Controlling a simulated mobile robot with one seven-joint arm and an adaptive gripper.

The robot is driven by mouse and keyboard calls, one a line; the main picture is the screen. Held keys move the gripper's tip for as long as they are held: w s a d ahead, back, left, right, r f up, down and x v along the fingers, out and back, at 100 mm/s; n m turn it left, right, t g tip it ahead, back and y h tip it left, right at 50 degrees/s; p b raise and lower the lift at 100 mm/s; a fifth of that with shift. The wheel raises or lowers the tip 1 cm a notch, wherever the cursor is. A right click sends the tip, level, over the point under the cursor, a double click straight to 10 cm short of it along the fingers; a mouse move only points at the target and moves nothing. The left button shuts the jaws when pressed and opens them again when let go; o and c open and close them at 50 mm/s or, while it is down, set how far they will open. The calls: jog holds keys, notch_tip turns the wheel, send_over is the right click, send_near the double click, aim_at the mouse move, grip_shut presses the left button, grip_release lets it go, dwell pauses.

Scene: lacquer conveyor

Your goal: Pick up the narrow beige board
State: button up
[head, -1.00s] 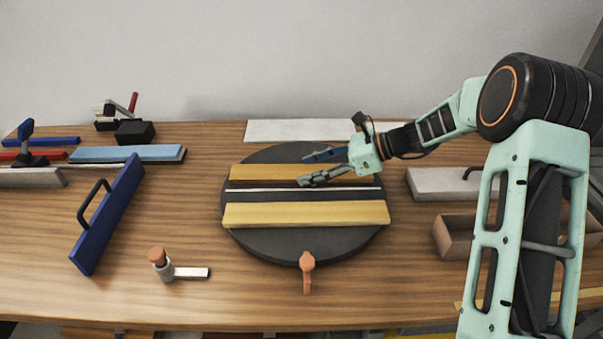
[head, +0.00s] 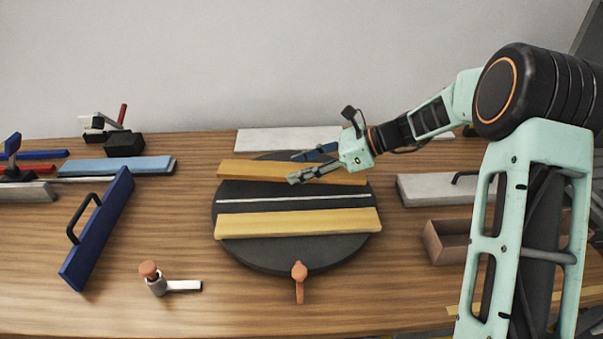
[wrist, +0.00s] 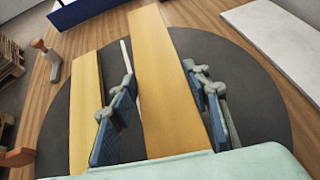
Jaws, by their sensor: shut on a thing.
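The narrow beige board (head: 240,170) is the one at the back of the dark round turntable (head: 260,255). My gripper (head: 307,167) is shut on it across its width, right of its middle, with one finger on each long side. The board hangs a little above the turntable, about level. In the wrist view the board (wrist: 165,80) runs lengthwise between the two blue-padded fingers (wrist: 160,95), and its near end is hidden by my gripper body.
A second yellow-beige board (head: 298,223) lies on the front of the turntable, and a thin white strip (head: 290,200) lies between. A pale slab (head: 285,140) is behind. A grey block (head: 425,189) and an open box (head: 440,250) stand right; a blue handled board (head: 100,230) stands left.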

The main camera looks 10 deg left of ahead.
jog(key=s+a+r+p, duration=0.1)
jog(key=s+a+r, duration=0.1)
jog(key=s+r, duration=0.7)
jog(key=s, duration=0.4)
